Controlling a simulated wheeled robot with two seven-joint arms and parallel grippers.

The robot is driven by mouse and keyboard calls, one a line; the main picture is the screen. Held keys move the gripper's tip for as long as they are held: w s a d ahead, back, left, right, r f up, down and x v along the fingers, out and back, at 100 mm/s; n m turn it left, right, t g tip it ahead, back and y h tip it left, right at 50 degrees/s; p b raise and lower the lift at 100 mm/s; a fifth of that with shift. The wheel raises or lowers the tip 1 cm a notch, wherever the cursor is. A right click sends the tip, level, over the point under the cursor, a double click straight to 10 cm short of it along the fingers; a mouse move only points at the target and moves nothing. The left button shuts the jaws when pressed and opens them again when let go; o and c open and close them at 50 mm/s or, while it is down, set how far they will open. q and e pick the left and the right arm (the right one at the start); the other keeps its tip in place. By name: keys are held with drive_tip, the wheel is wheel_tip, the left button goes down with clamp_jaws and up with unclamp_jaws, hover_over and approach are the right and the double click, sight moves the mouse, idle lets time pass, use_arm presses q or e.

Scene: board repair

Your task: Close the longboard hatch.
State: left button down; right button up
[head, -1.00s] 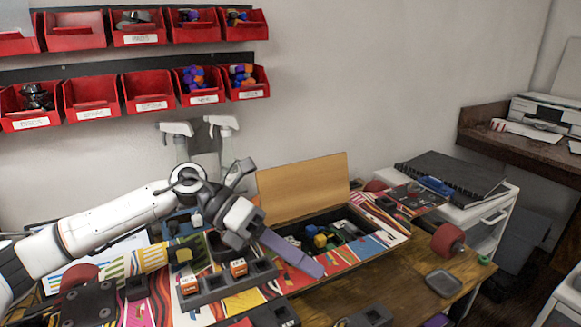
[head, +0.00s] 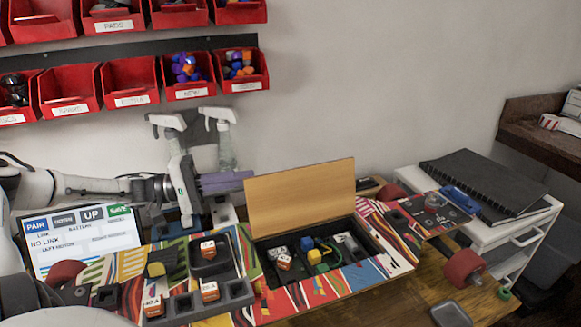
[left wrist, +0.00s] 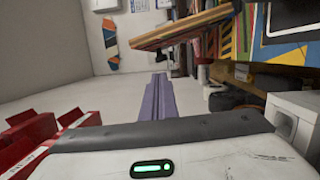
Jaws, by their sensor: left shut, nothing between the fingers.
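The longboard (head: 372,273) lies across the bench with a colourful striped deck. Its hatch lid (head: 301,197), a plain wooden panel, stands open and roughly upright at the back edge of the compartment (head: 262,277). Inside the compartment are a yellow-and-blue part (head: 316,257), small labelled cubes and other parts. My left gripper (head: 240,180) is behind the board, left of the lid, with its purple fingers shut and empty, pointing right towards the lid's left edge. The fingers also show in the left wrist view (left wrist: 158,98). I cannot tell whether they touch the lid. My right gripper is not in view.
Spray bottles (head: 222,140) stand against the wall behind my left gripper. Red bins (head: 190,77) hang above. A grey tray (head: 215,299) with labelled cubes sits left of the compartment. A status screen (head: 80,240) is at left, a white cart (head: 520,240) at right.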

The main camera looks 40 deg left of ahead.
sight(279, 175)
use_arm(q)
drive_tip(key=w+d+n+b, duration=0.1)
drive_tip(key=w+b, duration=0.1)
drive_tip(key=w+d+n+b, duration=0.1)
drive_tip(key=w+d+b, duration=0.1)
drive_tip(key=w+b, duration=0.1)
drive_tip(key=w+d+b, duration=0.2)
drive_tip(key=shift+w+d+f+n+y, duration=0.1)
drive_tip(key=shift+w+f+n+y, duration=0.2)
drive_tip(key=shift+n, duration=0.1)
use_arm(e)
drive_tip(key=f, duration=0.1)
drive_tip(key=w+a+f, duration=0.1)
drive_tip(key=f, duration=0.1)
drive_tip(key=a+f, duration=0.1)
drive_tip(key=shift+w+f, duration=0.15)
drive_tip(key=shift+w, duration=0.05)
use_arm(q)
drive_tip(key=shift+s, duration=0.1)
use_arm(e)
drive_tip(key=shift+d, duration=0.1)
